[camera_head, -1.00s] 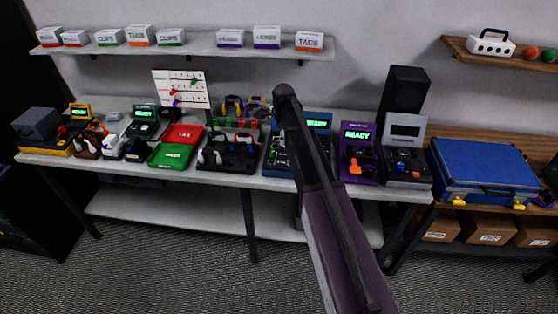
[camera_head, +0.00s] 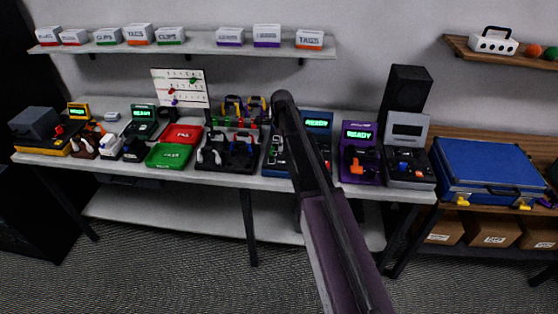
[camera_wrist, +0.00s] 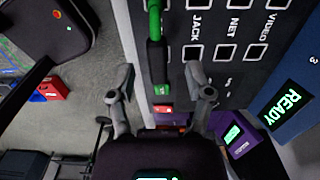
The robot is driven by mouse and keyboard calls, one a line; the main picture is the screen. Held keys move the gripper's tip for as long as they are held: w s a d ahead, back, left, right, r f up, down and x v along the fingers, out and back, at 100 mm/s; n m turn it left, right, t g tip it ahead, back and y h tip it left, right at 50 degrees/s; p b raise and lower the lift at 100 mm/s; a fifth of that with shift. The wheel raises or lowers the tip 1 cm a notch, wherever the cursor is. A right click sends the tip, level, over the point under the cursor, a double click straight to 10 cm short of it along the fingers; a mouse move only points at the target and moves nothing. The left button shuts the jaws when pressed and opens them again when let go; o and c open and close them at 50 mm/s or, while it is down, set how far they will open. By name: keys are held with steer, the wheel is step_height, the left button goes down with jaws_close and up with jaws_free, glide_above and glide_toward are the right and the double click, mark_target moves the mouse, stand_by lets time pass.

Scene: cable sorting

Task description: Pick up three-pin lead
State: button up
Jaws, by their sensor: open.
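In the wrist view my gripper (camera_wrist: 161,88) is open, its two grey fingers spread apart. Neither finger visibly touches the plug. A small red piece (camera_wrist: 163,109) shows just below it. I cannot tell which lead is the three-pin one. In the head view my arm hides the gripper.
A green tray (camera_head: 169,156) and a red tray (camera_head: 183,133) stand left of the black tray. A purple tester (camera_head: 358,169) showing READY is right of my arm. A blue case (camera_head: 487,167) sits farther right. A shelf (camera_head: 200,50) of boxes runs above.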

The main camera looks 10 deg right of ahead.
steer(key=shift+f+b, duration=0.75)
steer(key=shift+f, duration=0.3)
jaws_close()
